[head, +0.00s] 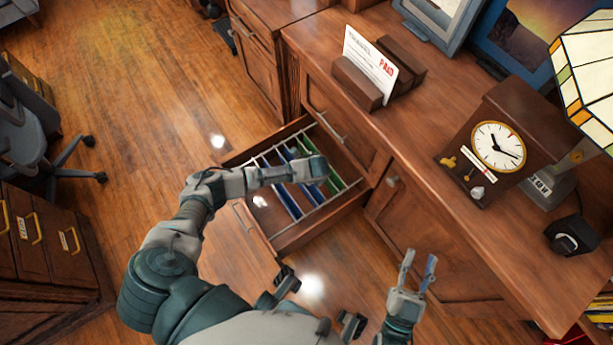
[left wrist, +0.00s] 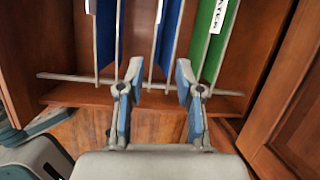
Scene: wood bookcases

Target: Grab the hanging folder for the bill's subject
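The bill (head: 369,65), white with a red "PAID" mark, stands in a wooden holder (head: 356,83) on the desk; its subject is too small to read. Blue folders (head: 289,203) and a green folder (head: 334,184) hang in the open drawer (head: 300,236). In the left wrist view, the green folder (left wrist: 209,42) has a partly cut-off white label, and a blue folder (left wrist: 168,38) hangs left of it. My left gripper (left wrist: 158,75) is open and empty over the drawer, its fingertips near the folders' ends. My right gripper (head: 417,264) is open and empty beside the desk.
A clock (head: 497,147), a stained-glass lamp (head: 585,62) and picture frames (head: 437,18) stand on the desk. An office chair (head: 35,135) and a drawer cabinet (head: 45,240) are at left. Wooden floor is clear left of the drawer.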

